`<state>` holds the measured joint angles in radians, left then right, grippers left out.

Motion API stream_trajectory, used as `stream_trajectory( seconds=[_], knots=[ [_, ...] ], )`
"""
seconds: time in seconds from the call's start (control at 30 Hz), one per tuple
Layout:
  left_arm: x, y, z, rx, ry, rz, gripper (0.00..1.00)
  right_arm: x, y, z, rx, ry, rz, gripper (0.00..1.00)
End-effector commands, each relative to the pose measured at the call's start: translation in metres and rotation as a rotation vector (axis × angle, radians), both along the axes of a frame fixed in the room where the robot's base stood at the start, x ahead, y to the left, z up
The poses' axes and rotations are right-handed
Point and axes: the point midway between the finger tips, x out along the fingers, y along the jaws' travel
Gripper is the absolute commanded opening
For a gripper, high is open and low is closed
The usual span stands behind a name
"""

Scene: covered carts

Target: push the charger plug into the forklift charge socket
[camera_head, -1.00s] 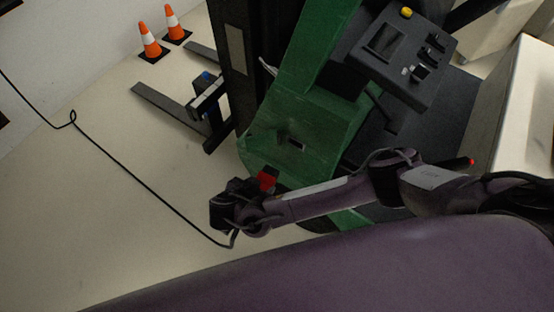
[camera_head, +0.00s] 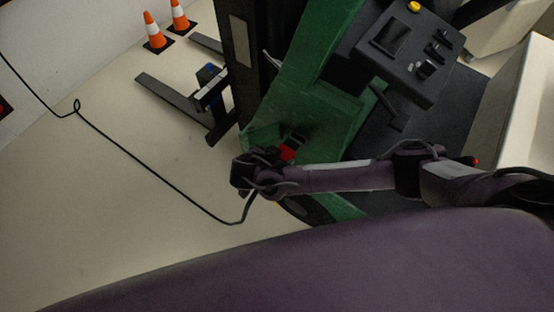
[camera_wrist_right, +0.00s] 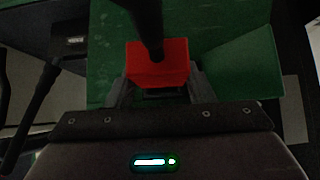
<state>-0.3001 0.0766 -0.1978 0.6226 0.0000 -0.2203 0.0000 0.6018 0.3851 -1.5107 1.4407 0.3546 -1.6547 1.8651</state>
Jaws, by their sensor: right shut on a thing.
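The charger plug (camera_head: 288,153) is a red block with a black cable. My right gripper (camera_head: 279,157) is shut on it, close in front of the green forklift's side. In the right wrist view the red plug (camera_wrist_right: 158,68) sits between the two fingers of my right gripper (camera_wrist_right: 157,88), with its cable rising across it. A dark spot on the green panel, the charge socket (camera_head: 293,138), shows just beyond the plug in the head view. I cannot tell whether plug and socket touch. My left gripper is not in view.
The forklift (camera_head: 322,70) has a dark control console (camera_head: 405,45) and forks (camera_head: 170,105) low at the left. The cable (camera_head: 150,160) runs over the floor to the wall. Two orange cones (camera_head: 154,32) stand at the back. A pale cart (camera_head: 515,105) is at the right.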

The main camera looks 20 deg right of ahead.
Motion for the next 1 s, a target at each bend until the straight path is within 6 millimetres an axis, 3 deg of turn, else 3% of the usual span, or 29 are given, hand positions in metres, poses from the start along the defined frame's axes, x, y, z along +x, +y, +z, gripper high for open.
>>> stream_trajectory(
  seconds=[1.0],
  knots=[
    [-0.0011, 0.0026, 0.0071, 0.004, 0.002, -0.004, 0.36, 0.0055, -0.0067, 0.0016, -0.009, -0.003, -0.001, 0.17]
  ],
)
